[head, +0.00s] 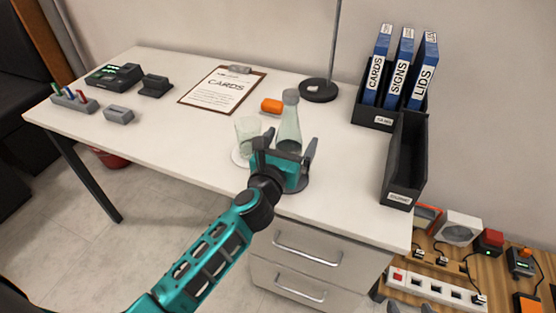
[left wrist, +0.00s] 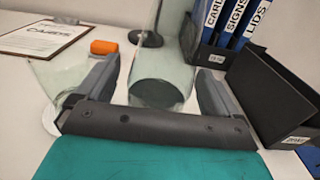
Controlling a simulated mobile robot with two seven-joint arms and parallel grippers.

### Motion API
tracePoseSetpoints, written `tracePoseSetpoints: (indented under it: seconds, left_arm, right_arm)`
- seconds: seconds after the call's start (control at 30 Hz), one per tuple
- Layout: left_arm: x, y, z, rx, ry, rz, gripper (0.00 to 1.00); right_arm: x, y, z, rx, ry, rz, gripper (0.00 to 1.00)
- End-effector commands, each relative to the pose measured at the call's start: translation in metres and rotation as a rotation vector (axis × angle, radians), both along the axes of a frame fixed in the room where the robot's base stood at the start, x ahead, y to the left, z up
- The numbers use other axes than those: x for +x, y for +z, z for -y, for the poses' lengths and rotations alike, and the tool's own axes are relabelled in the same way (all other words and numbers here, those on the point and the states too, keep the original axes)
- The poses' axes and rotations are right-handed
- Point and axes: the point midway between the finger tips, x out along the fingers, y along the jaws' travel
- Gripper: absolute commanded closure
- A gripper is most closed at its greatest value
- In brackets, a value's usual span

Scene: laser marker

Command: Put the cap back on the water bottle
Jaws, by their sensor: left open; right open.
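A pale green, see-through water bottle (head: 289,128) stands upright on the white desk. Its upper end (head: 290,97) looks grey-green; I cannot tell whether that is a cap, and I make out no separate loose cap. My left gripper (head: 283,146) is open in front of the bottle. In the left wrist view the bottle (left wrist: 160,75) shows between and beyond the spread fingers, with no clear contact. My right gripper (head: 411,307) shows only as two grey, parted fingertips at the bottom edge, away from the desk top.
A clear glass (head: 247,132) stands on a white coaster close left of the bottle. An orange block (head: 272,105) lies behind them. A clipboard (head: 221,90), a lamp base (head: 318,91) and black file holders (head: 405,160) surround the spot. The desk's front left is clear.

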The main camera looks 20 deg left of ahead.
Motion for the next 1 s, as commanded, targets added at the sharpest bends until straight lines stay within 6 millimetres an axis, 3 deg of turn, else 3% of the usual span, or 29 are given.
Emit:
tracePoseSetpoints:
  seconds: [0.3, 0.5, 0.7, 1.0]
  left_arm:
    - [-0.064, 0.000, -0.002, -0.001, 0.000, -0.002, 0.05]
    - [-0.092, 0.001, -0.002, -0.001, 0.000, -0.001, 0.05]
    - [-0.104, 0.003, -0.003, 0.000, 0.001, 0.001, 0.05]
    - [-0.105, 0.003, -0.003, 0.000, 0.001, 0.000, 0.05]
  right_arm:
    - [-0.001, -0.002, 0.000, 0.002, -0.007, -0.004, 0.38]
    - [-0.001, -0.003, 0.000, 0.006, -0.008, -0.004, 0.38]
    - [0.000, -0.001, -0.001, 0.008, -0.008, 0.001, 0.38]
    - [0.001, 0.002, -0.002, 0.008, -0.004, 0.006, 0.38]
